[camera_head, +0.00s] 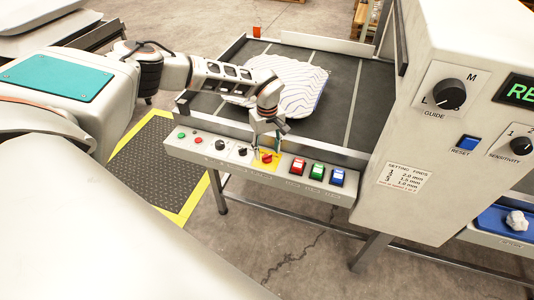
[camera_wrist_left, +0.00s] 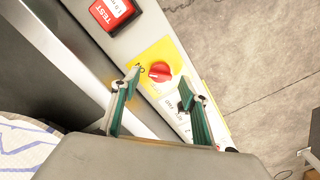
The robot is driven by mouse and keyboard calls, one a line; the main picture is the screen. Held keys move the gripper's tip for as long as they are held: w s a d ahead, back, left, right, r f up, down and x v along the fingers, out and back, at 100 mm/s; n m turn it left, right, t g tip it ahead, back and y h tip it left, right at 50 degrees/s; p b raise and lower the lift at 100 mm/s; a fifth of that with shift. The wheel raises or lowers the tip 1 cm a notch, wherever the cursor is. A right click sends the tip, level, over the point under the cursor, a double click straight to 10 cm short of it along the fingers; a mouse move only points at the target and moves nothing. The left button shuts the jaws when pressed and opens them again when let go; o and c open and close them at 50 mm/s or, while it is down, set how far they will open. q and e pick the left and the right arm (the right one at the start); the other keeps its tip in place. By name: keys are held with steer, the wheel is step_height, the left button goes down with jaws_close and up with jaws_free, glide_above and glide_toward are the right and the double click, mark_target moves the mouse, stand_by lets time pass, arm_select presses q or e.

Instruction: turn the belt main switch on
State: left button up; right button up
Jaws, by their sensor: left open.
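The belt main switch (camera_head: 267,157) is a red rotary knob on a yellow plate, on the front panel (camera_head: 212,152) of the belt table. In the left wrist view the red knob (camera_wrist_left: 160,71) sits just beyond and between my left gripper's fingertips (camera_wrist_left: 154,91). The word ON shows on the yellow plate near one fingertip. My left gripper (camera_head: 268,139) is open, its two green-lined fingers apart and not visibly closed on the knob. In the head view it is over the panel at the switch. My right gripper is in neither view.
Red, green and blue buttons (camera_head: 317,171) sit right of the switch, and black knobs (camera_head: 220,145) left of it. A striped white pillow (camera_head: 303,90) lies on the dark belt (camera_head: 342,75). A control cabinet (camera_head: 430,140) stands at the right.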

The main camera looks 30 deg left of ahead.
mark_target(267, 156)
arm_select(q)
step_height(267, 156, up, 10)
steer(key=shift+f, duration=0.15)
stand_by(0.6)
